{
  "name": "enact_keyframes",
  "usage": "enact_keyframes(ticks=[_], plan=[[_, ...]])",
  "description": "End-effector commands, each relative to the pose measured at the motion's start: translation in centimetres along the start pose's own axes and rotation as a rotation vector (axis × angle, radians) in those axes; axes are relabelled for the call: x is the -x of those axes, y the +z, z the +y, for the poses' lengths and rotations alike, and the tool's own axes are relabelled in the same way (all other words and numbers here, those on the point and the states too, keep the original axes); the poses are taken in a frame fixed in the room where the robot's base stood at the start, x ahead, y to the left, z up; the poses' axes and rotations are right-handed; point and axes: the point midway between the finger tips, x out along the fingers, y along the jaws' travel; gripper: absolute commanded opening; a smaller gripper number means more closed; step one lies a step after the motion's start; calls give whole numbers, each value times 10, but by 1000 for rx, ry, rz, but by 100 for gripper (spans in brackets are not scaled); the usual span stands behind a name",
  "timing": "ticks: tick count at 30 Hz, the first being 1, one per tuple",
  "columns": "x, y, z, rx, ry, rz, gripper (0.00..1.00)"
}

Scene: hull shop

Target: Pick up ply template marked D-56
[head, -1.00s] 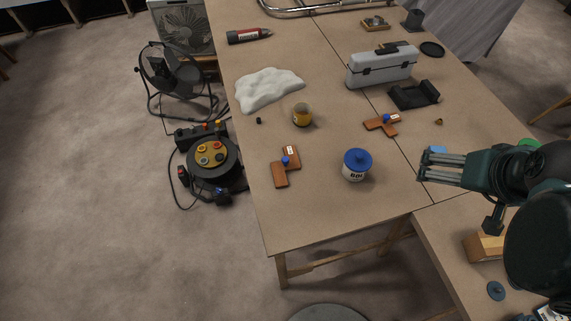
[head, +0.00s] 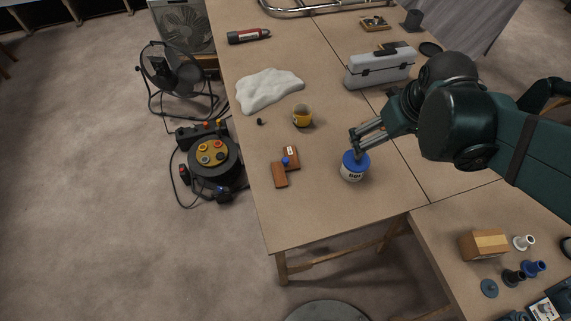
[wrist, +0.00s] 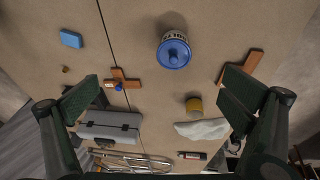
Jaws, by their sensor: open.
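One brown ply template (head: 279,176) with a blue knob and a small white label lies near the table's left edge in the head view. In the wrist view it shows at the right (wrist: 254,61), partly behind a finger. A second brown template with a blue knob (wrist: 130,83) lies left of centre in the wrist view; my arm hides it in the head view. I cannot read either label, so I cannot tell which is D-56. My gripper (head: 358,141) is open and empty, above the table near the blue-lidded tub, to the right of the first template.
The blue-lidded tub (head: 354,171) stands close by my gripper. A yellow-brown jar (head: 302,118) and a white crumpled sheet (head: 268,90) lie beyond the first template. A grey case (head: 380,69) is farther back. The table's front left is clear.

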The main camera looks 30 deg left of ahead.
Motion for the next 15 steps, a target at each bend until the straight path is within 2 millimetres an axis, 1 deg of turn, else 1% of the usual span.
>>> enact_keyframes(ticks=[1, 3, 8, 15], plan=[[-4, -9, -8, 29, -9, -9, 100], [-11, -18, -18, 67, -21, -22, 100], [-26, -36, -43, 155, -46, -52, 100], [-52, -59, -85, 287, -84, -95, 100]])
